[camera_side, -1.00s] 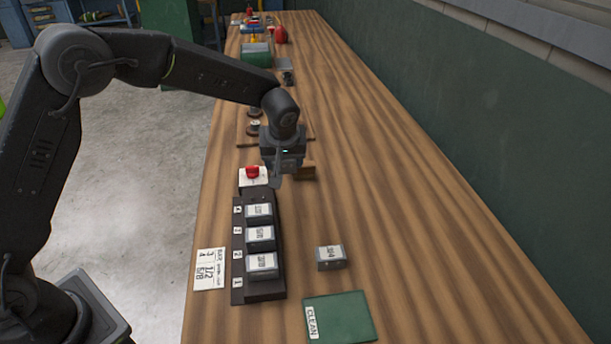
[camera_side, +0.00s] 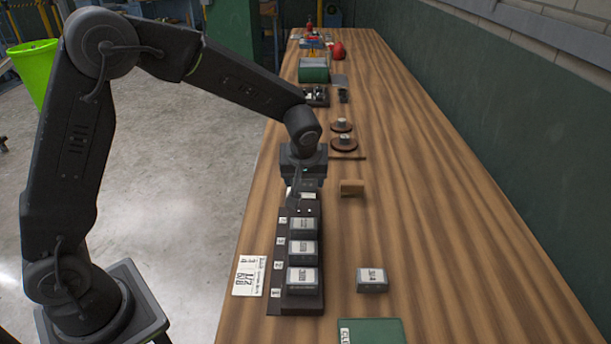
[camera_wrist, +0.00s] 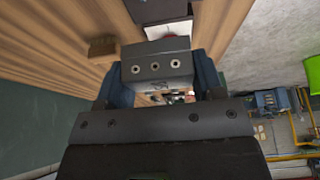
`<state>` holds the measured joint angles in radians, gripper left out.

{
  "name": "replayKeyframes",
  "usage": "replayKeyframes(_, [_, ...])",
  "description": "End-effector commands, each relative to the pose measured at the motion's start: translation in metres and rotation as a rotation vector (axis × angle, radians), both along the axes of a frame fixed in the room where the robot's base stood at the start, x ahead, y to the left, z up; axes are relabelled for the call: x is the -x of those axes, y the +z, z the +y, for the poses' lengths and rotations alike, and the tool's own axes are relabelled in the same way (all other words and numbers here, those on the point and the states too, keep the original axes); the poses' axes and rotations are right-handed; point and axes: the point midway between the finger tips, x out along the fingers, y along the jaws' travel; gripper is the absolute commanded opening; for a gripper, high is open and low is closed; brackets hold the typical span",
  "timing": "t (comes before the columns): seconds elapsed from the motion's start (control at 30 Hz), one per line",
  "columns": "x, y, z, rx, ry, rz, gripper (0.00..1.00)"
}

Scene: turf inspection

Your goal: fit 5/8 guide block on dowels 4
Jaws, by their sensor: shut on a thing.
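My gripper (camera_side: 303,183) is shut on a dark block (camera_wrist: 155,66). In the wrist view the block sits between the blue-grey fingers, with a row of 3 small holes on the face toward the camera. In the side view my gripper hangs over the far end of a dark rail (camera_side: 290,309) and hides most of the held block. Small pale spots, perhaps dowel tips, show at that end. Several labelled blocks (camera_side: 302,250) stand in a row on the rail, beside number tags. Another labelled block (camera_side: 372,280) lies apart on the bench, right of the rail.
A brown wooden block (camera_side: 352,187) lies right of my gripper. A printed card (camera_side: 249,276) and green mat (camera_side: 371,331) lie near the rail. The bench's right side is clear.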

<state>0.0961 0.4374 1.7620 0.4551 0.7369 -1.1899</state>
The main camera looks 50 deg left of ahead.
Motion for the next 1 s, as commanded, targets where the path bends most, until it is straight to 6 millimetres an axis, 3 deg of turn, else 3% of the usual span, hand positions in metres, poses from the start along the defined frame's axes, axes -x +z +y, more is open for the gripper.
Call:
replayKeyframes(0.6, [0.000, -0.049, 0.000, 0.000, -0.001, 0.002, 0.34])
replayKeyframes(1.0, [0.000, -0.055, 0.000, 0.001, 0.000, -0.001, 0.34])
